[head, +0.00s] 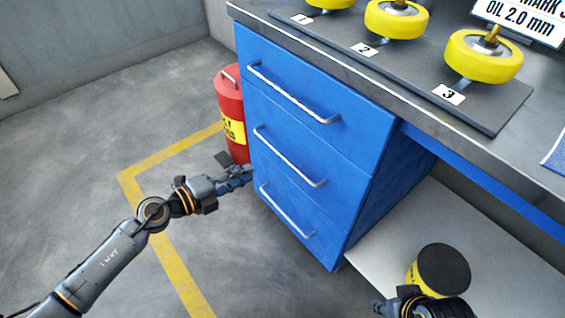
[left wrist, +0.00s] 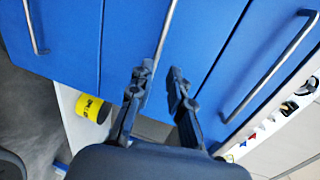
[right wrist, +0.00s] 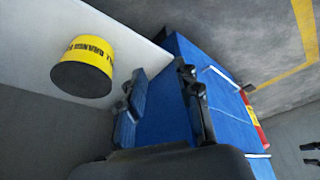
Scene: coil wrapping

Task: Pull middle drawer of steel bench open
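The blue steel bench (head: 390,85) has three stacked drawers, all shut, each with a silver bar handle. The middle drawer (head: 318,162) has its middle handle (head: 290,157) running slantwise across its front. My left gripper (head: 246,172) is in front of the drawers, by the left part of this handle in the head view. In the left wrist view its two fingers (left wrist: 161,78) are open, and the middle handle (left wrist: 166,35) lines up between their tips. Contact cannot be told.
A red canister (head: 230,105) stands left of the drawers. A black-topped yellow drum (head: 443,268) stands right of them, near my right gripper. Yellow spools (head: 482,62) sit on numbered places on the bench top. The floor (head: 80,140) in front is clear.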

